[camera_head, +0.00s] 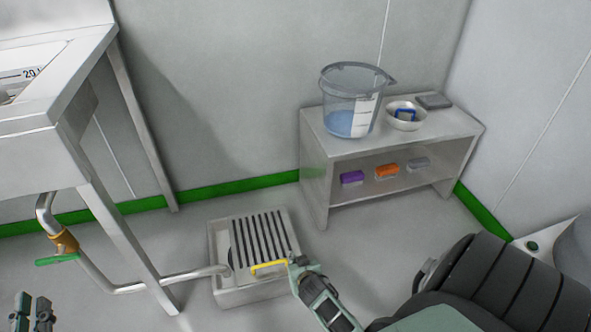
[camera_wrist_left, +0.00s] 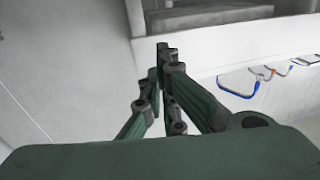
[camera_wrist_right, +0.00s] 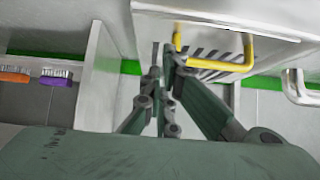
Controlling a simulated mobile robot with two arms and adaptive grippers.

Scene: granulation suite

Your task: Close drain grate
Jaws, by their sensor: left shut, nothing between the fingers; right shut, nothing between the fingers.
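The drain grate (camera_head: 262,232), a pale plate with dark slots, sits over a floor box (camera_head: 256,294). A dark gap shows at its left edge; I cannot tell how far it is raised. Its yellow handle (camera_head: 268,267) is at the front edge and also shows in the right wrist view (camera_wrist_right: 217,67). My right gripper (camera_head: 296,262) is shut and empty, with its tips close beside the handle's right end; I cannot tell if they touch. My left gripper (camera_head: 32,310) is shut and empty at the lower left, away from the grate.
A steel stand (camera_head: 118,232) and a bent pipe (camera_head: 125,287) with a green-handled valve (camera_head: 56,261) are left of the box. A low shelf (camera_head: 313,180) stands behind right, holding a beaker (camera_head: 340,122), a bowl (camera_head: 404,123) and brushes. Floor between is clear.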

